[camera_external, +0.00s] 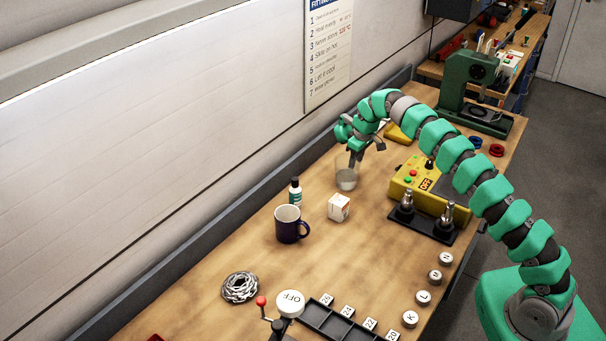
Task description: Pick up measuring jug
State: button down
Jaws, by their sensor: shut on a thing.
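The measuring jug (346,179) is a clear vessel with something pale in its lower part. It looks upright at the far middle of the wooden bench, near the wall side. My gripper (358,152) reaches over from the right and is shut on the jug's upper part. The fingers hide part of the rim. I cannot tell whether the jug's base touches the bench.
A white box (339,207), a dark mug (288,226) and a small bottle (295,191) stand nearer the camera. A yellow control box (418,182) is to the right, with a green press (466,90) behind. The bench around the chain coil (240,287) is mostly clear.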

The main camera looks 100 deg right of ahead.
jog(key=shift+r, duration=0.1)
jog(key=shift+r, duration=3.2)
jog(key=shift+r+p, duration=1.15)
jog(key=shift+r, duration=0.45)
